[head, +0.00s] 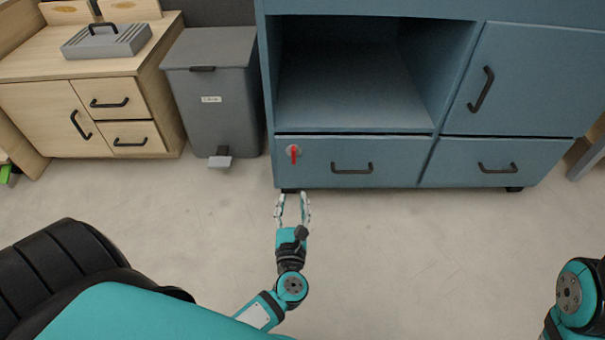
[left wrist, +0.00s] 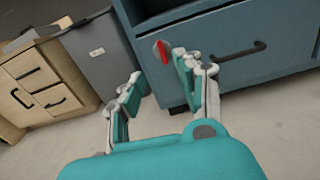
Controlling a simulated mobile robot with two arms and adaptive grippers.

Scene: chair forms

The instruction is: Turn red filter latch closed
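The red latch (head: 294,154) is a small red handle on a round grey mount, at the upper left of the blue cabinet's lower left drawer front (head: 390,160). In the head view the handle stands about upright. The latch also shows in the left wrist view (left wrist: 162,52), partly close behind a finger. My left gripper (head: 292,198) is open and empty, in front of and below the latch in the picture, apart from it. Its spread fingers also show in the left wrist view (left wrist: 160,85). Of my right arm only a link shows at the right edge; its gripper is out of view.
The blue cabinet has an open shelf (head: 350,100) above the drawer and black handles. A grey pedal bin (head: 215,95) stands left of it. A wooden cabinet (head: 95,85) with a grey box (head: 107,40) stands further left. The floor in front is clear.

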